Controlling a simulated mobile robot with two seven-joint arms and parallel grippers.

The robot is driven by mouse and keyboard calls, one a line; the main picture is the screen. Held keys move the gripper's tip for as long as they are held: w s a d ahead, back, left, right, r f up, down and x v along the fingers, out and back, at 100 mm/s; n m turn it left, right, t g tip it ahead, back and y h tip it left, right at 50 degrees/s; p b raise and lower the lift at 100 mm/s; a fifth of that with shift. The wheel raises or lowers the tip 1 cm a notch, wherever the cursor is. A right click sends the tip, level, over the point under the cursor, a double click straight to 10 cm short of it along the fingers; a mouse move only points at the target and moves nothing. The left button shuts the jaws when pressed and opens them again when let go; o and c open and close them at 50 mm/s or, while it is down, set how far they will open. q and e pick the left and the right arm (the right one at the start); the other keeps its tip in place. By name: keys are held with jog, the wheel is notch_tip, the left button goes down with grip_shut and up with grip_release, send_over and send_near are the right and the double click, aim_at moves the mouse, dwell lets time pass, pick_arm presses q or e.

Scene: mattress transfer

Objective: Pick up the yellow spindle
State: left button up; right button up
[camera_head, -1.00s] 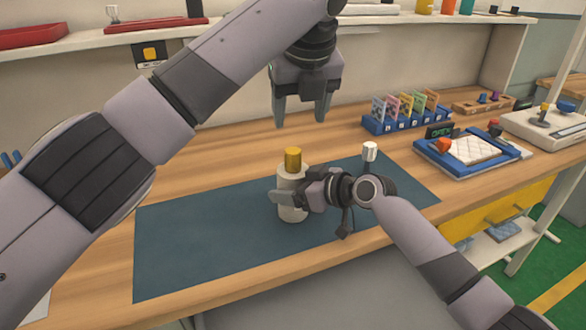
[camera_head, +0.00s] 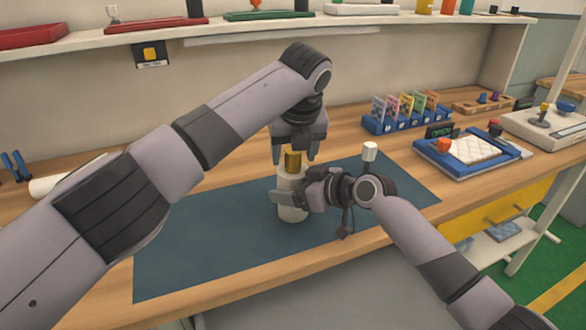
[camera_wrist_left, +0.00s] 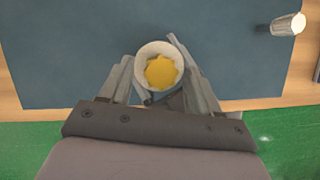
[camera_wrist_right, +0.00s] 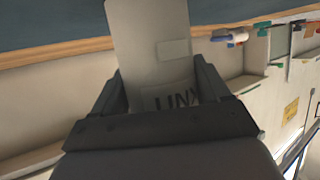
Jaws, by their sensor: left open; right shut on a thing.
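The yellow spindle (camera_head: 292,161) stands upright out of the top of a white cylinder (camera_head: 291,207) on the dark blue mat (camera_head: 190,235). In the left wrist view the spindle (camera_wrist_left: 161,72) shows as a scalloped yellow top inside the white rim. My left gripper (camera_head: 293,162) is open and points down, its fingers on either side of the spindle; I cannot tell whether they touch it. My right gripper (camera_head: 284,198) is shut on the white cylinder from the side. The cylinder (camera_wrist_right: 150,50) also fills the middle of the right wrist view, with part of some dark lettering showing.
A small white knob-like piece (camera_head: 369,152) stands at the mat's right. A blue rack (camera_head: 405,120) with coloured cards and a blue tray (camera_head: 470,153) with a white quilted pad are farther right. The mat's left part is clear. A shelf (camera_head: 300,24) runs above.

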pick_arm(q)
jog(key=shift+w+f, duration=0.1)
jog(key=shift+f, duration=0.2)
grip_shut()
jog(key=shift+r, duration=0.2)
notch_tip(320, 180, up, 7)
jog(key=shift+f, duration=0.1)
jog(key=s+d, duration=0.3)
jog(key=s, duration=1.4)
jog(key=shift+s+d, duration=0.2)
jog(key=shift+s, duration=0.15)
pick_arm(e)
jog(key=o, duration=1.3)
